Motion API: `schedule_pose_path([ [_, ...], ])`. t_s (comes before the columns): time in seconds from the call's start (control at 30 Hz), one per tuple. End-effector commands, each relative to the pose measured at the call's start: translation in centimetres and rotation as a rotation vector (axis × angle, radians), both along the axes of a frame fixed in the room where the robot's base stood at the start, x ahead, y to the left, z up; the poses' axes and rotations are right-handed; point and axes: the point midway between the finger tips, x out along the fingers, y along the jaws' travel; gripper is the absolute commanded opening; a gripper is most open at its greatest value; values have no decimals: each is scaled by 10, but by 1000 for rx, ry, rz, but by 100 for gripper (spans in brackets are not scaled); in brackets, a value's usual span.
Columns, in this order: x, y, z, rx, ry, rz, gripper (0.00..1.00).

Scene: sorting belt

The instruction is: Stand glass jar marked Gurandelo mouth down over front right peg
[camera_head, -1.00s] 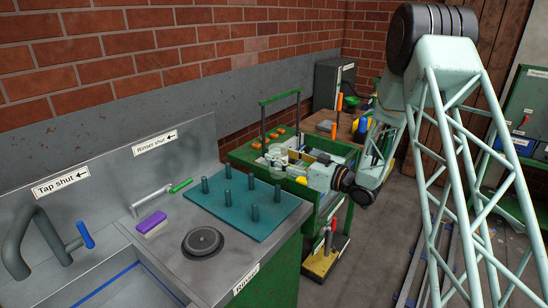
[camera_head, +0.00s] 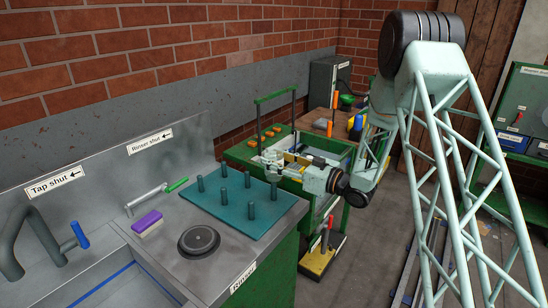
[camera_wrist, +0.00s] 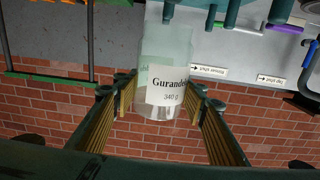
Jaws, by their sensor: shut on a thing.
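The clear glass jar (camera_wrist: 165,105) with a white label reading "Gurandelo" and 340 g is between the fingers of my gripper (camera_head: 273,158). In the wrist view the surroundings appear inverted while the label reads upright, so the jar is held mouth down. Its thick base is toward the bottom of that picture. In the head view the jar is too small to make out clearly. The teal peg board (camera_head: 222,212) carries several upright pegs. The front right peg (camera_head: 273,190) stands bare, with my gripper above and behind it, apart from it.
A round black disc (camera_head: 199,240), a purple-topped sponge (camera_head: 147,222) and a green-handled rinser tap (camera_head: 176,185) are beside the board. The sink (camera_head: 95,292) is at lower left. A green cart (camera_head: 238,155) stands behind my gripper.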

Motion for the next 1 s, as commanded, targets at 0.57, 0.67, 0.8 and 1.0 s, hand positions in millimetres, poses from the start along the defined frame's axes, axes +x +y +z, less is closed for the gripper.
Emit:
schedule_pose_path([
  [0.57,0,0,-35,1,-1,0,26],
  [0.67,0,0,-41,2,-1,0,26],
  [0.8,0,0,-49,1,-1,0,26],
  [1.0,0,0,-62,0,-1,0,26],
])
